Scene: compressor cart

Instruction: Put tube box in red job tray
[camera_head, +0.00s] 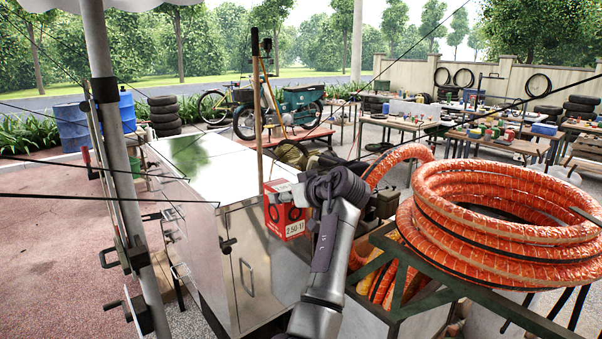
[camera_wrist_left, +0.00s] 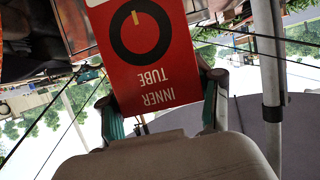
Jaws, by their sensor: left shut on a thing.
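The tube box (camera_head: 287,216) is a red carton marked 2.50-17, in the middle of the head view against the steel cabinet. In the left wrist view the box (camera_wrist_left: 148,45) fills the upper middle, showing a black ring and upside-down INNER TUBE lettering. My left gripper (camera_wrist_left: 162,100) is shut on the box, with one finger on each side. In the head view the box sits in front of the cabinet's upper front corner, seemingly held in the air. My right gripper is in neither view. I cannot pick out the red job tray.
The steel cabinet (camera_head: 238,172) has a clear, shiny top. Coiled orange hose (camera_head: 495,210) rests on a green metal frame (camera_head: 425,268) at right. A grey post (camera_head: 118,165) and thin cables cross the left side.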

